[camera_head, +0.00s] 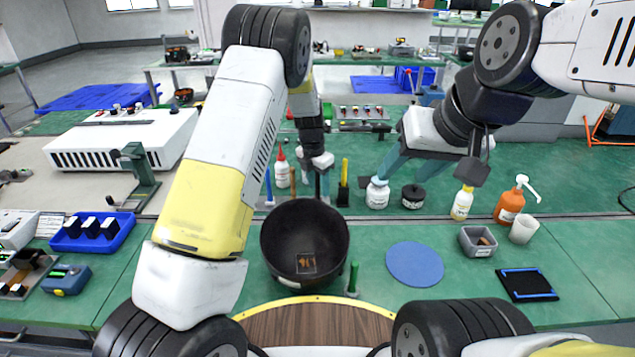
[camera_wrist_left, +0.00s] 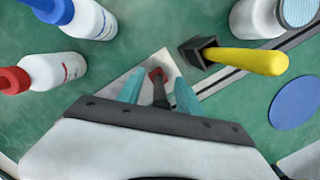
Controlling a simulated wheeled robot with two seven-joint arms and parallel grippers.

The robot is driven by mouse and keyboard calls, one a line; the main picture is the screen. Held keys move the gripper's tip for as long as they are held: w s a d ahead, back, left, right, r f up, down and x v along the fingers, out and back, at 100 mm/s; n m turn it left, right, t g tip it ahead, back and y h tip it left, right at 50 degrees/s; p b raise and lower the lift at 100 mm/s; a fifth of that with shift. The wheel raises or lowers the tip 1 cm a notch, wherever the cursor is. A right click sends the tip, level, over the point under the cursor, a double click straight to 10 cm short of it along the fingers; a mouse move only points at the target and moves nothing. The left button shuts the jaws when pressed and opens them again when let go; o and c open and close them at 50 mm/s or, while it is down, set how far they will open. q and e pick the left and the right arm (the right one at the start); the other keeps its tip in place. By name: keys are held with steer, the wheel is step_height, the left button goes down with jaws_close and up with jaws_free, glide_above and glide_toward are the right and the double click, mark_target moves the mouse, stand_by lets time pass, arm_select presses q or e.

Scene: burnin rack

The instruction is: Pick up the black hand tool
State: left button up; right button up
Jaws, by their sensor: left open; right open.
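In the left wrist view a slim dark tool with a reddish end (camera_wrist_left: 158,88) stands between the two teal fingers of my left gripper (camera_wrist_left: 158,92). The gripper is open around it; I cannot tell whether a finger touches it. In the head view my left gripper (camera_head: 320,188) is low behind the black bowl (camera_head: 285,228), and the tool is mostly hidden there. Beside it stands a yellow-handled tool with a black head (camera_head: 344,182), also in the left wrist view (camera_wrist_left: 240,58). My right gripper (camera_head: 402,166) is open and empty near a white bottle (camera_head: 377,194).
A red-capped bottle (camera_head: 282,169) stands left of my left gripper. A black jar (camera_head: 413,196), a yellow-capped bottle (camera_head: 462,203) and an orange pump bottle (camera_head: 509,203) stand to the right. A blue disc (camera_head: 415,264) lies in front. Green table (camera_head: 375,236) shows between them.

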arm_select(q)
jaws_close()
